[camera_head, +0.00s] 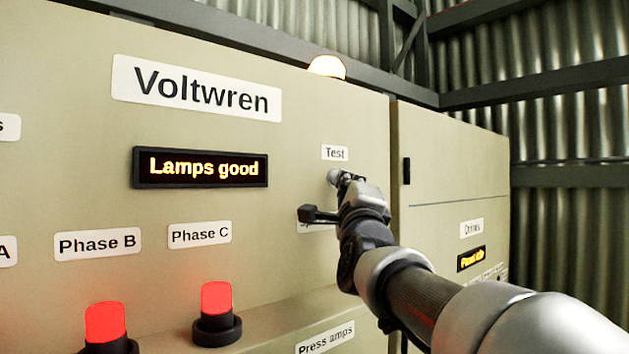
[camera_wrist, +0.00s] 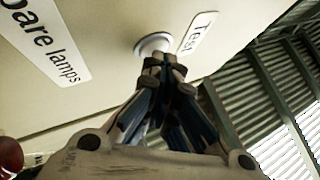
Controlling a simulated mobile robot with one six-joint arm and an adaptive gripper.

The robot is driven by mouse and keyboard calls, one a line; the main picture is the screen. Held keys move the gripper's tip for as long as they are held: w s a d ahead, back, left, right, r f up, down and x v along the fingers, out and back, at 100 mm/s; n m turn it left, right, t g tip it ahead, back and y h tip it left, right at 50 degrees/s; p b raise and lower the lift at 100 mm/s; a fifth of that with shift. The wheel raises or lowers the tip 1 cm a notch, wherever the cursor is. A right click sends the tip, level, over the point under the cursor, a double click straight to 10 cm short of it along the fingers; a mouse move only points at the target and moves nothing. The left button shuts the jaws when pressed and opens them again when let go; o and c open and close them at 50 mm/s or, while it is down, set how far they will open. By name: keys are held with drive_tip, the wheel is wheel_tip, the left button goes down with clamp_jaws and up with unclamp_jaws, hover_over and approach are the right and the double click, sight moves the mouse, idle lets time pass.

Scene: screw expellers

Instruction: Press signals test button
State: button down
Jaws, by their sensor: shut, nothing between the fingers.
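The test button (camera_wrist: 153,42) is a round pale button in a ring on the beige panel. A "Test" label (camera_head: 335,153) sits just above it in the head view. My gripper (camera_wrist: 163,60) is shut and empty, with its fingertips at the button's edge in the wrist view. In the head view the gripper (camera_head: 345,178) covers part of the button (camera_head: 334,175). I cannot tell whether the tips touch it. The display (camera_head: 201,168) reads "Lamps good".
Red lamps (camera_head: 216,298) glow at the lower left under the "Phase B" and "Phase C" labels. A pale dome lamp (camera_head: 327,67) is lit on top of the cabinet. Another cabinet (camera_head: 455,175) stands at the right. A "Spare lamps" label (camera_wrist: 45,47) shows in the wrist view.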

drive_tip(key=shift+s+d+b, duration=0.4)
drive_tip(key=shift+s+b, duration=0.15)
drive_tip(key=shift+b, duration=0.1)
drive_tip(key=s+d+b, duration=0.1)
drive_tip(key=s+b, duration=0.1)
drive_tip(key=s+d+b, duration=0.2)
drive_tip(key=b, duration=0.1)
drive_tip(key=shift+f, duration=0.1)
idle(0.8)
